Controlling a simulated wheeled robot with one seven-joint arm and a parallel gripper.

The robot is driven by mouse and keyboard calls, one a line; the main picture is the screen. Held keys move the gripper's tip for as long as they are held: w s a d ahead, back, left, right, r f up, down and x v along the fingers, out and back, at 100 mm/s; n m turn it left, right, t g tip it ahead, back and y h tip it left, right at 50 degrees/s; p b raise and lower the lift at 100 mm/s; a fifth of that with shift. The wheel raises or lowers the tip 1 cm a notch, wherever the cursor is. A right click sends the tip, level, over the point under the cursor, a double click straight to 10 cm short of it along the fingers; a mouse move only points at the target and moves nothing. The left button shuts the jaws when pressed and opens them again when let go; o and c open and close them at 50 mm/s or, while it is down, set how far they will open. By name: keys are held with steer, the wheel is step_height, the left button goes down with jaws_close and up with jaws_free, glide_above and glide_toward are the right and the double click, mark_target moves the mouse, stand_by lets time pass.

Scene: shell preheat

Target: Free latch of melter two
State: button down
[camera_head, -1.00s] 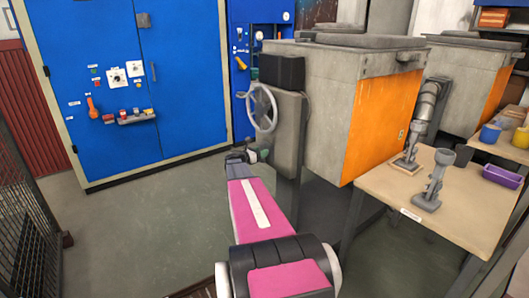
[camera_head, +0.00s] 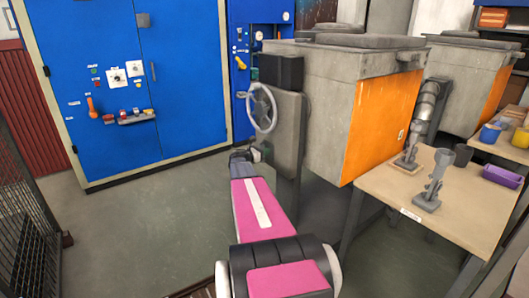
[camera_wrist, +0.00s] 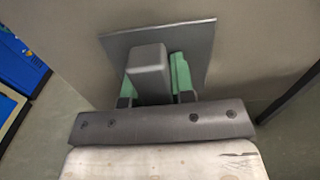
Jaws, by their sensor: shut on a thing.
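A grey block-shaped latch handle (camera_wrist: 148,60) stands out from a dark square plate (camera_wrist: 195,38) on a flat grey wall in the wrist view. My gripper (camera_wrist: 154,86) is shut on this handle, with green finger pads at its two sides. In the head view my gripper (camera_head: 243,156) is low beside the grey housing under a handwheel (camera_head: 262,108), and the latch is hidden there. The housing joins the nearer melter (camera_head: 325,85), a grey box with an orange side. No number shows on it.
A second grey and orange melter (camera_head: 465,85) stands behind on the right. A wooden table (camera_head: 385,190) with metal stands is at the right. A blue cabinet (camera_head: 105,65) stands at the back left, and a mesh fence (camera_head: 30,225) at the left. The floor between is clear.

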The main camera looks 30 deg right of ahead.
steer(key=shift+m, duration=0.3)
steer(key=c, duration=1)
jaws_free()
steer(key=shift+o, duration=0.2)
steer(key=a, duration=1)
steer(key=shift+s+a, duration=0.4)
steer(key=shift+s, duration=0.05)
steer(key=shift+s+a, duration=0.1)
